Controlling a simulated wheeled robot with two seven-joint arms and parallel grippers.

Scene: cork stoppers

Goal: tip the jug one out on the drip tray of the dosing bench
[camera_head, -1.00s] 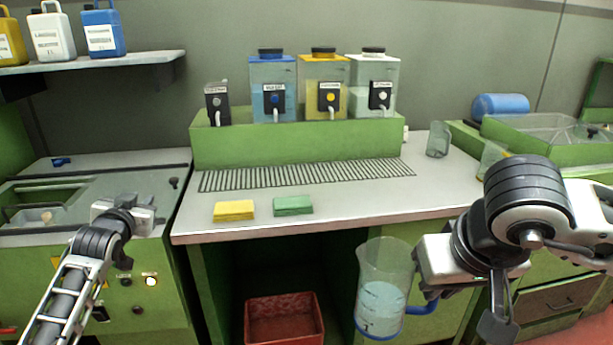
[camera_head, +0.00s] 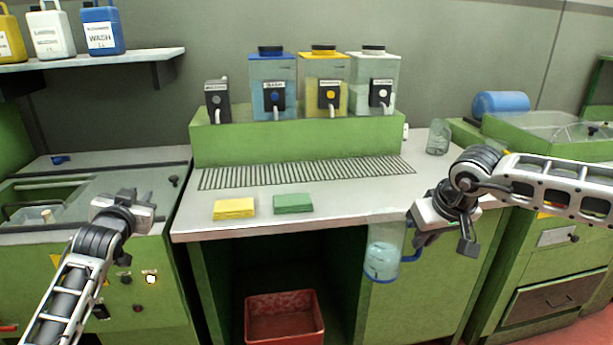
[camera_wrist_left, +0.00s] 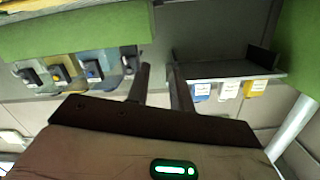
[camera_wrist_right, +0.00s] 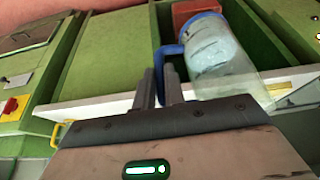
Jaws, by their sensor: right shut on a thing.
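A clear jug (camera_head: 383,247) with a blue handle and blue base holds some pale blue liquid. It hangs upright in front of the dosing bench, its rim near the front edge of the top. My right gripper (camera_head: 415,238) is shut on its handle; the jug also shows in the right wrist view (camera_wrist_right: 222,58). The drip tray (camera_head: 305,174), a slatted dark grille, lies in the bench top behind and above the jug. My left gripper (camera_head: 132,207) is empty at the left, over the neighbouring unit, with its fingers apart in the left wrist view (camera_wrist_left: 158,75).
A yellow sponge (camera_head: 234,208) and a green sponge (camera_head: 293,203) lie before the grille. Several dispensers stand on the green ledge (camera_head: 298,142) behind. A clear beaker (camera_head: 438,137) stands at the right of the bench top. A red bin (camera_head: 284,318) sits below.

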